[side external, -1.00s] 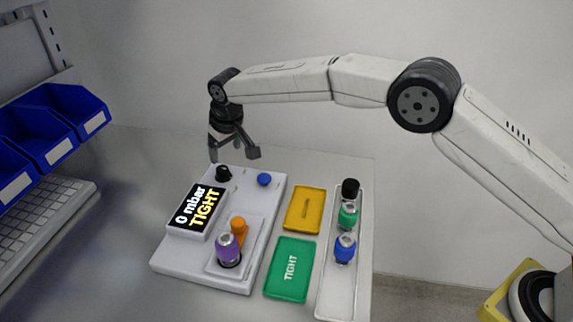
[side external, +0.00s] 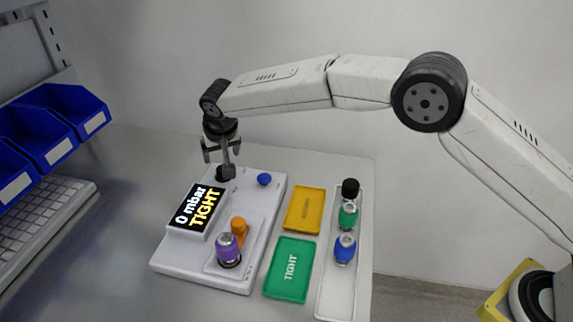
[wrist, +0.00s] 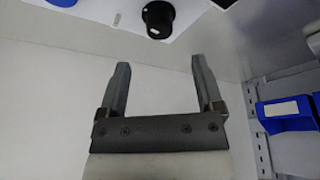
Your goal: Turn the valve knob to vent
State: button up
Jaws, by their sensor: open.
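The black valve knob (side external: 220,176) stands on the far left part of the light grey test unit (side external: 165,262), by the display (side external: 196,208) reading "0 mbar TIGHT". My gripper (side external: 217,160) is open and empty, pointing down just above the knob and partly hiding it in the side view. In the wrist view, the knob (wrist: 158,18) lies beyond my fingertips (wrist: 160,62), roughly in line with the gap between them and apart from both fingers. I cannot read any vent mark by the knob.
A blue button (side external: 264,179) sits right of the knob. A purple-and-silver part (side external: 228,250) and an orange part (side external: 239,229) stand on the unit's front. Yellow (side external: 304,212) and green (side external: 289,268) trays and a rack (side external: 337,292) of fittings are to the right.

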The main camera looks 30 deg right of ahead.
jog(key=shift+x, duration=3.5)
grip_shut()
